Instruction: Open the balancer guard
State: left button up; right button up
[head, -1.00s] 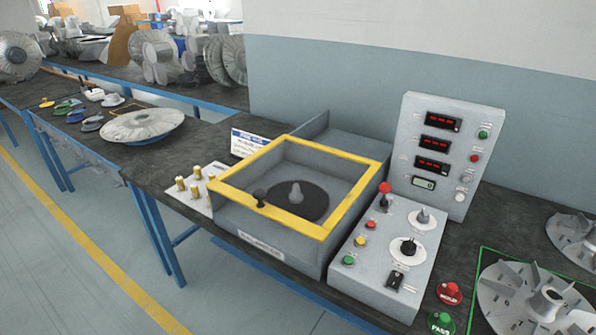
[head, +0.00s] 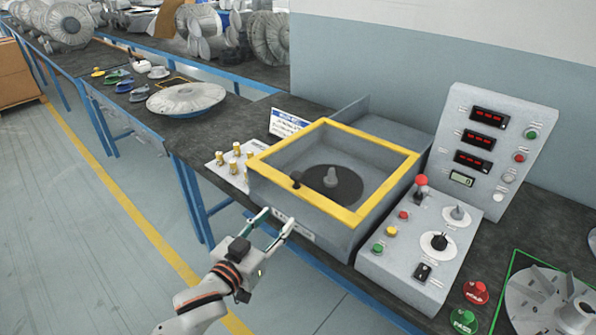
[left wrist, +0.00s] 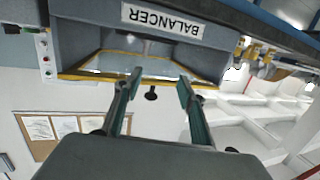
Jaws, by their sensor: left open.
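The balancer guard (head: 376,144) is a yellow-framed clear lid lying closed on the grey balancer box (head: 300,218). Its black knob (head: 296,177) sits on the front part of the yellow frame. Through the lid a dark disc (head: 345,187) with a grey hub shows. My left gripper (head: 276,220) is open and empty in front of the box, below the knob. In the left wrist view, the picture is upside down; the knob (left wrist: 151,94) shows between the two fingertips (left wrist: 160,78), with the yellow frame behind it. My right gripper is not in view.
A control panel (head: 412,245) with buttons and knobs stands right of the box, with a display panel (head: 495,140) behind. Brass weights (head: 235,158) stand on a plate to the left. A label stand (head: 287,127) is behind them.

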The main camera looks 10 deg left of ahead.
pick_arm(q)
jog(key=t, duration=0.1)
send_near(293, 180)
jog(key=shift+h, duration=0.4)
jog(key=x, duration=0.4)
jog(key=shift+w+a+f, duration=0.15)
jog(key=shift+a, duration=0.05)
jog(key=shift+w+d, duration=0.1)
jog(key=shift+w, duration=0.15)
jog(key=x, duration=0.7)
jog(key=shift+w, duration=0.1)
